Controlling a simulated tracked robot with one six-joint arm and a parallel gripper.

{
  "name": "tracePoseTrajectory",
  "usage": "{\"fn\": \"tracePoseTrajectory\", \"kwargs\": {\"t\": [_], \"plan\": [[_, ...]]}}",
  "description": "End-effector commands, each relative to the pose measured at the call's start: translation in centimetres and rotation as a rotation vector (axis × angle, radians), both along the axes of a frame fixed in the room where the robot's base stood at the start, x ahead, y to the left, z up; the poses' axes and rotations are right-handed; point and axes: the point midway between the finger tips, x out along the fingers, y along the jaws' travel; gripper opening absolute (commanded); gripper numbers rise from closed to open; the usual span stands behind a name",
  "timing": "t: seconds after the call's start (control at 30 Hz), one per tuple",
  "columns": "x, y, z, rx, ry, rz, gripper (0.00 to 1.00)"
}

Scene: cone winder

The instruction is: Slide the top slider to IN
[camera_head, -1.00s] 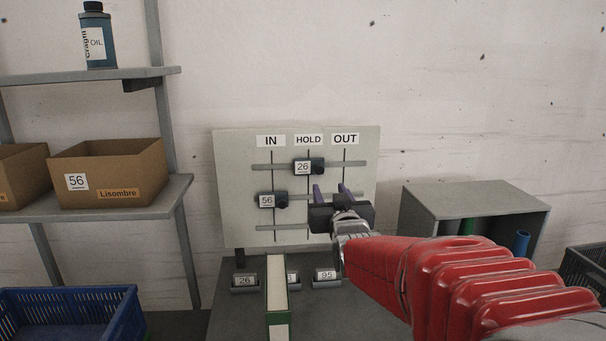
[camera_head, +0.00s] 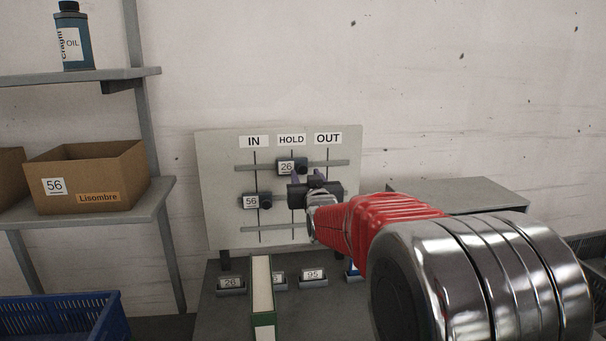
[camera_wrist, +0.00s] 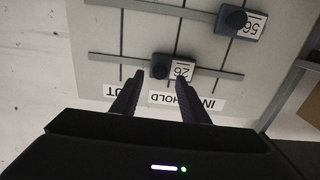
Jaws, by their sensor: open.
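The slider board (camera_head: 225,220) stands upright with labels IN, HOLD and OUT from left to right. The top slider (camera_head: 286,167), tagged 26, sits on the top rail at the HOLD line. The middle slider (camera_head: 251,201), tagged 56, sits at IN. My gripper (camera_head: 308,176) is open just in front of the top slider, at its lower right in the head view. In the wrist view, the fingers (camera_wrist: 158,92) point towards the top slider (camera_wrist: 172,68), one tip to each side of it; I cannot tell whether they touch. The lowest rail's slider is hidden.
A grey bench (camera_head: 225,315) below holds tagged blocks and a green-and-white upright piece (camera_head: 262,290). A shelf on the left carries a cardboard box (camera_head: 88,180). A blue crate (camera_head: 60,315) is at lower left and a grey cabinet (camera_head: 460,195) at right.

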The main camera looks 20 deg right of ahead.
Motion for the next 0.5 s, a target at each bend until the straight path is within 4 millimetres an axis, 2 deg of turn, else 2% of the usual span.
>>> {"fn": "tracePoseTrajectory", "kwargs": {"t": [0.2,0.5], "plan": [[2.3,-0.4,-0.1,0.000,0.001,0.000,0.41],[3.3,-0.6,0.0,0.000,0.000,0.000,0.41]]}}
